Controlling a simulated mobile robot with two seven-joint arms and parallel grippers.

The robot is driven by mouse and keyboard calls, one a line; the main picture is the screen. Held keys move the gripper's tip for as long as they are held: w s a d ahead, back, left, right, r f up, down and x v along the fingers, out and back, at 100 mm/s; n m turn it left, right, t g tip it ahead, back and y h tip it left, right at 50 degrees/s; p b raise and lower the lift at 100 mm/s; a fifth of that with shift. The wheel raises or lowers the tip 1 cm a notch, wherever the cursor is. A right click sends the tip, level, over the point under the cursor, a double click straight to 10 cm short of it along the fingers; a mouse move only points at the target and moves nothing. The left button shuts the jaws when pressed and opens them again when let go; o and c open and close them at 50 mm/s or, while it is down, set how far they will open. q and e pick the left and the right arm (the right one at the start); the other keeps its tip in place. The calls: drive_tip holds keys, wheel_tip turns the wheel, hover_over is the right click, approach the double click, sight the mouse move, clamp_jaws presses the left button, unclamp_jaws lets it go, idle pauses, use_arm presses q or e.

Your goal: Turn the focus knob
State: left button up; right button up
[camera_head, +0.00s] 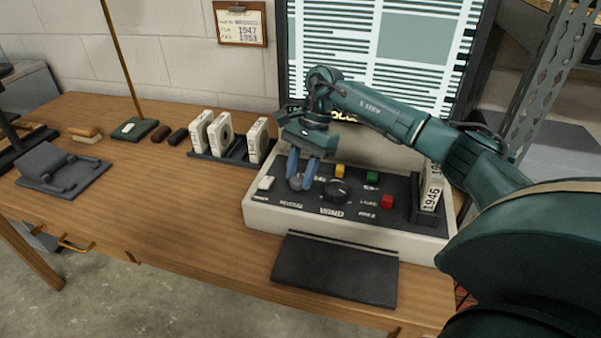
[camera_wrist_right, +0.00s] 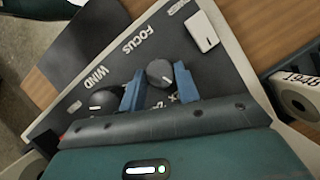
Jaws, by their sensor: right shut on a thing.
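The focus knob (camera_head: 296,183) is a small round dark knob on the sloping black face of the reader's control panel (camera_head: 290,220). In the right wrist view the knob (camera_wrist_right: 160,72) sits between the two blue fingers, its white mark showing. My right gripper (camera_head: 302,177) reaches down over the panel with its fingers around the knob, shut on it; it also shows in the wrist view (camera_wrist_right: 158,92). The larger wind knob (camera_head: 337,191) is beside it, to the right in the head view. My left gripper is not in view.
Near the knob are a white switch (camera_head: 265,183) and yellow (camera_head: 340,170), green (camera_head: 372,177) and red (camera_head: 387,202) buttons. Labelled white reels (camera_head: 219,134) stand in a rack to the left. A lit screen (camera_head: 400,60) rises behind. A dark mat (camera_head: 335,269) lies in front.

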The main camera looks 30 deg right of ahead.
drive_tip(key=o, duration=1)
drive_tip(key=shift+c, duration=0.2)
drive_tip(key=v, duration=0.7)
drive_tip(key=shift+r, duration=0.3)
drive_tip(key=shift+d, duration=0.1)
